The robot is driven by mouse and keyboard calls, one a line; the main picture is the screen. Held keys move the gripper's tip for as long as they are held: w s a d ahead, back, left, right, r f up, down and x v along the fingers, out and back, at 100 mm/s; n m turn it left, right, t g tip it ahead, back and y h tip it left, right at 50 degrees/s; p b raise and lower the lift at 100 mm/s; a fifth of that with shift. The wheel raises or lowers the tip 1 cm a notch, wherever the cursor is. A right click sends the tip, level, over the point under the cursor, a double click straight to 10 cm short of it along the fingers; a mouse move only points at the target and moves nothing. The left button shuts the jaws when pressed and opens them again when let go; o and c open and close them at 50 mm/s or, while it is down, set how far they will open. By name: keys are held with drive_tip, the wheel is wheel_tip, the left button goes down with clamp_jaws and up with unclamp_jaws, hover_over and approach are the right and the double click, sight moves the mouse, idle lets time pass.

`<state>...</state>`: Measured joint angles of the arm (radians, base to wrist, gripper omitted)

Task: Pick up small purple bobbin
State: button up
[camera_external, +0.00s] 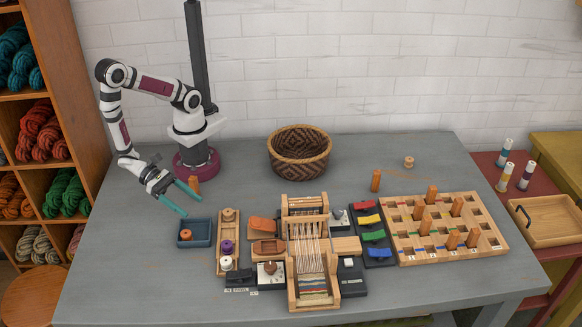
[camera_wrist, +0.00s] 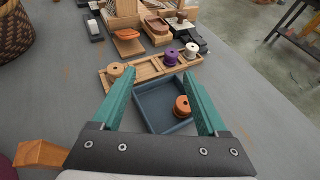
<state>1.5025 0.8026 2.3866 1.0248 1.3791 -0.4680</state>
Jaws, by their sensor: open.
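The small purple bobbin (camera_external: 226,247) stands in the middle of a narrow wooden tray (camera_external: 221,262), between a tan bobbin (camera_external: 228,215) and a white bobbin (camera_external: 227,263). In the wrist view the purple bobbin (camera_wrist: 170,57) is beyond my fingers, to the right of the tan bobbin (camera_wrist: 116,71) and left of the white one (camera_wrist: 191,51). My gripper (camera_external: 182,203) is open and empty above the table, over the near side of a blue tray in the wrist view, where its teal fingers (camera_wrist: 165,97) spread wide. It is apart from the purple bobbin.
The blue tray (camera_external: 195,226) holds an orange bobbin (camera_external: 185,235). A small loom (camera_external: 311,262) and shuttles stand right of the bobbin tray. A woven basket (camera_external: 300,170) is behind. The table's left front is clear.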

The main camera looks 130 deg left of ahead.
sight(224, 243)
drive_tip(key=shift+s+d+f+m+h, duration=0.15)
drive_tip(key=shift+d+f+m+h, duration=0.25)
drive_tip(key=shift+d+f+m, duration=0.15)
drive_tip(key=x, duration=1.5)
drive_tip(key=shift+w+d+r, duration=0.2)
drive_tip(key=shift+w+d, duration=0.1)
drive_tip(key=shift+d, duration=0.05)
clamp_jaws()
